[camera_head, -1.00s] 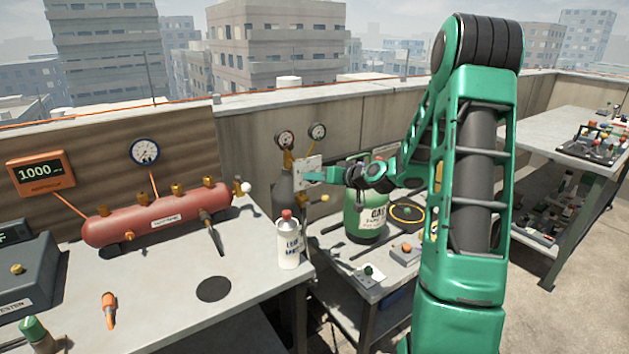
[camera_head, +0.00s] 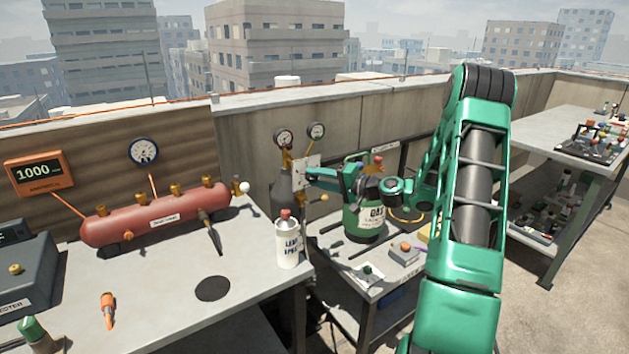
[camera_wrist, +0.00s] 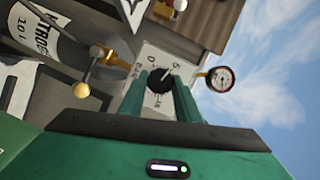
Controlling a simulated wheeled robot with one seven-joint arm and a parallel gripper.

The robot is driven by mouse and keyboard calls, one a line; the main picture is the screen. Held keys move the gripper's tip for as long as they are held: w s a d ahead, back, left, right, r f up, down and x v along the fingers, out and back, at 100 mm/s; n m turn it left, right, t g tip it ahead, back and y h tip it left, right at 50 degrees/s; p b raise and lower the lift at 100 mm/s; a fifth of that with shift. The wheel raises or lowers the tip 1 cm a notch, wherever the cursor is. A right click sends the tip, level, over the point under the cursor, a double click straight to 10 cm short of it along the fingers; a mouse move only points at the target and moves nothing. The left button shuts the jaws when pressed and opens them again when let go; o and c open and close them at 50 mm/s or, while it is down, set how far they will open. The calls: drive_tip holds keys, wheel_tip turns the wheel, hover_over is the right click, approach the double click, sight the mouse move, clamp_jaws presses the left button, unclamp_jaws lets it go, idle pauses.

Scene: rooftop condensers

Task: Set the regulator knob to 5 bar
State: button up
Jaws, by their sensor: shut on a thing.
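The regulator knob (camera_wrist: 158,92) is a black round knob on a white dial plate (camera_wrist: 150,60) with numbers around it, seen in the wrist view. My gripper (camera_wrist: 161,88) is shut on the knob, one green finger on each side. Some dial marks are hidden by the fingers, and I cannot read the setting for certain. In the head view the white plate (camera_head: 307,163) stands above the dark nitrogen cylinder (camera_head: 287,192), with my gripper (camera_head: 309,173) at it. The knob is hidden there. Two round gauges, the left (camera_head: 283,137) and the right (camera_head: 316,131), sit above the plate.
A brass valve with a yellow knob (camera_wrist: 81,90) is close left of my gripper in the wrist view. A green gas cylinder (camera_head: 365,222) stands below my forearm. A white leak spray bottle (camera_head: 288,243) stands on the bench corner, near the cylinder. Open floor lies at right.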

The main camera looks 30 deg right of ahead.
drive_tip(key=shift+d+f+m+t, duration=0.15)
drive_tip(key=shift+m+t, duration=0.15)
drive_tip(key=shift+m, duration=0.5)
drive_tip(key=o, duration=1.1)
drive_tip(key=shift+c, duration=0.2)
drive_tip(key=shift+s, duration=0.1)
drive_tip(key=v, duration=1)
drive_tip(key=shift+s+d, duration=0.2)
drive_tip(key=shift+f, duration=0.1)
